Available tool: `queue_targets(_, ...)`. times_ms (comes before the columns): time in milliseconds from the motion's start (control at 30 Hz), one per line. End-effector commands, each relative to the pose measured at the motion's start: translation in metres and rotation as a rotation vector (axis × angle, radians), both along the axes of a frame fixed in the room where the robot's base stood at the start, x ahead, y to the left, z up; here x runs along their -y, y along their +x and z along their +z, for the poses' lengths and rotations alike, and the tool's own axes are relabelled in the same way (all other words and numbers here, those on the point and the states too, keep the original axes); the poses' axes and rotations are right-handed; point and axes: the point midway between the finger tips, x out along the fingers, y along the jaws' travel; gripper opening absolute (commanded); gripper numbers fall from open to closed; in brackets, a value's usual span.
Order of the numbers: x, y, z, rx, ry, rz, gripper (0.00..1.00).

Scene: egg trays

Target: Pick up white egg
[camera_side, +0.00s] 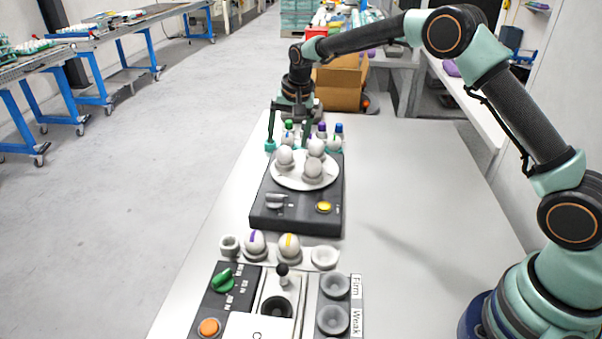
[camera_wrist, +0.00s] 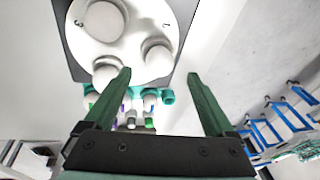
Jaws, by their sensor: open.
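Three plain white eggs stand on a round white plate (camera_side: 303,184) atop a dark box: a left egg (camera_side: 285,156), a rear right egg (camera_side: 317,148) and a front egg (camera_side: 312,168). The wrist view shows them at the top as a large egg (camera_wrist: 103,20), a right egg (camera_wrist: 157,57) and a lower left egg (camera_wrist: 105,73). My gripper (camera_wrist: 158,76) is open and empty, fingers wide apart. In the side view, my gripper (camera_side: 289,142) hangs behind the plate, over the rear row. No egg is between its fingers; exact height is unclear.
Behind the plate, a row of colour-marked white pieces (camera_side: 322,131) stands in a teal holder (camera_side: 270,146). In front are a purple-striped egg (camera_side: 254,243), a yellow-striped egg (camera_side: 289,246) and a control panel (camera_side: 211,303). The table's right side (camera_side: 420,220) is clear.

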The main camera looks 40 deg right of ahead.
Motion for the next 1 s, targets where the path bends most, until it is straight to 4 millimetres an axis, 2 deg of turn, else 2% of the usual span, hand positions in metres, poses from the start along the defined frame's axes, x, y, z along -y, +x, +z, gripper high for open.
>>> queue_targets(300,0.000,0.011,-0.042,-0.003,0.000,-0.001,0.89)
queue_targets(600,0.000,0.012,-0.046,0.000,0.000,-0.001,0.89)
queue_targets(633,0.000,0.012,-0.046,0.000,0.000,-0.001,0.85)
queue_targets(767,0.000,0.012,-0.046,0.000,0.000,-0.001,0.36)
queue_targets(1000,0.000,0.012,-0.046,0.000,0.000,-0.001,0.34)
